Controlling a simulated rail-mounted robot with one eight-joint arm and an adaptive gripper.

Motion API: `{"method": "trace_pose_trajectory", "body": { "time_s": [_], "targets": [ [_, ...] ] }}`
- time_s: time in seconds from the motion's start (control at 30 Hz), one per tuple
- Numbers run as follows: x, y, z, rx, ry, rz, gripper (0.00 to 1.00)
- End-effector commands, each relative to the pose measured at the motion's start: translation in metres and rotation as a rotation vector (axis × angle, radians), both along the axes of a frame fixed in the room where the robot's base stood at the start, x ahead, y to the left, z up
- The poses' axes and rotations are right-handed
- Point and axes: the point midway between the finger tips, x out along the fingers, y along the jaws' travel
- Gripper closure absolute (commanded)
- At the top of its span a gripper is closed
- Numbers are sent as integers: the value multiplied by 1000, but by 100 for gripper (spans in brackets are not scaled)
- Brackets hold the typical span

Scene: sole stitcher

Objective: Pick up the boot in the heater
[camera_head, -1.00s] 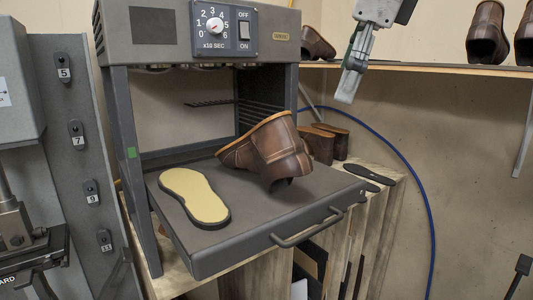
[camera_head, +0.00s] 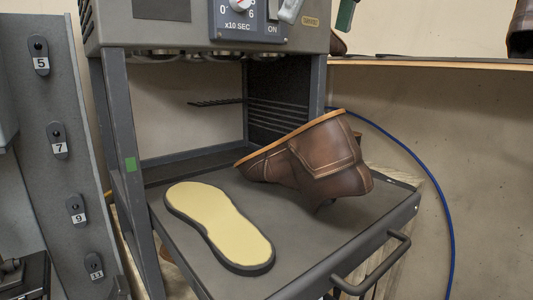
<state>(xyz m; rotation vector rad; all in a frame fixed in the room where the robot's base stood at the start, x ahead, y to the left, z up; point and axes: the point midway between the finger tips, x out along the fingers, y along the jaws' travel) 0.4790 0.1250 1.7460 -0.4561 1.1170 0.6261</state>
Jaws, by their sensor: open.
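The brown leather boot (camera_head: 325,165) lies sole up on the pulled-out tray of the heater (camera_head: 155,25), on the tray's right side. Its tan-edged sole slopes up to the right, and its toe end points left toward the back of the tray. My gripper (camera_head: 317,14) shows only in part at the top edge, in front of the heater's control panel. Its grey fingertip and a green-marked part are apart, and it is open and empty. It is above the boot and does not touch it.
A yellow-topped sole piece (camera_head: 220,225) lies on the tray left of the boot. The tray's handle (camera_head: 372,268) sticks out at the front. Heater posts flank the opening. A blue hose (camera_head: 440,210) hangs on the right wall below a shelf (camera_head: 430,64).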

Motion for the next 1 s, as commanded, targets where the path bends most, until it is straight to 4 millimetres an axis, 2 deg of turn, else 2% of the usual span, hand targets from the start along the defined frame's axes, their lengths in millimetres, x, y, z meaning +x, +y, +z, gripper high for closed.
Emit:
{"method": "trace_pose_trajectory", "body": {
  "time_s": [0.03, 0.33, 0.67, 1.0],
  "targets": [
    [-1, 0, -14, 0, 0, 0, 9],
    [-1, 0, -60, 0, 0, 1, 9],
    [2, 1, -80, 0, 0, 1, 9],
    [17, 14, -129, -1, -1, 3, 9]
  ]
}}
